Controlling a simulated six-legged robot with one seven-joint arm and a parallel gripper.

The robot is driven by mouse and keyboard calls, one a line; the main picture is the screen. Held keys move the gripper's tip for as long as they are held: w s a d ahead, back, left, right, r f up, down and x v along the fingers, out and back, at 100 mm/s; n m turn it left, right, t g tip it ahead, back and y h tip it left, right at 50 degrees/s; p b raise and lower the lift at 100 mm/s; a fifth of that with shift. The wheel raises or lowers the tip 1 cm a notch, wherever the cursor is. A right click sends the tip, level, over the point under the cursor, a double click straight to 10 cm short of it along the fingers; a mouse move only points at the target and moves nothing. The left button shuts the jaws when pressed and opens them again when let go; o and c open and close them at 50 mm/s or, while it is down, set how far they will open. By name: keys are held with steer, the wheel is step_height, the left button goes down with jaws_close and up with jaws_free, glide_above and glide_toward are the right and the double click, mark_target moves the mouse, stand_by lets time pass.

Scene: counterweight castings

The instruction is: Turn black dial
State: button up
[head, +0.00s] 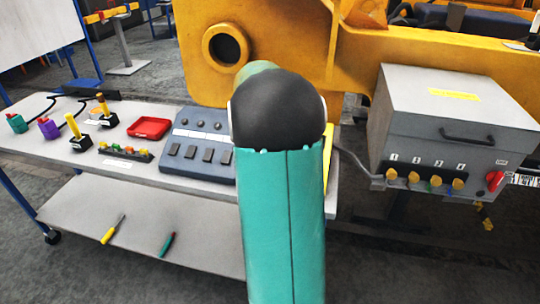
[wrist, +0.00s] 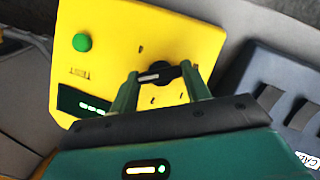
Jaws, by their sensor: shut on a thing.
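The black dial (wrist: 158,74) sits on a yellow panel (wrist: 115,40) in the wrist view. My gripper (wrist: 158,77) is shut on the dial, with one green finger on each side of it. A light line runs along the dial's face, lying nearly level in the picture. In the head view my arm hides the dial and the gripper. Only a strip of the yellow panel (head: 329,150) shows there, to the right of my arm.
The yellow panel also has a green button (wrist: 81,42) and a dark display (wrist: 85,103) with green marks. A grey box with switches (head: 197,145) stands on the table, left of my arm. A grey cabinet (head: 440,115) with several yellow knobs stands at right.

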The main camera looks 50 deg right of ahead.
steer(key=o, duration=1)
steer(key=shift+c, duration=0.2)
steer(key=v, duration=1.4)
steer(key=s+a+r+n+t, duration=0.1)
steer(key=s+a+n+t, duration=0.15)
steer(key=a, duration=1.25)
steer(key=s+a+n+t, duration=0.1)
steer(key=a+n+t, duration=0.2)
steer(key=a, duration=1.2)
steer(key=s+a+f+n+t+y, duration=0.2)
steer(key=s+a+f, duration=0.2)
steer(key=s+a, duration=0.2)
steer(key=a, duration=0.2)
steer(key=shift+s+a, duration=0.3)
steer(key=shift+s, duration=0.05)
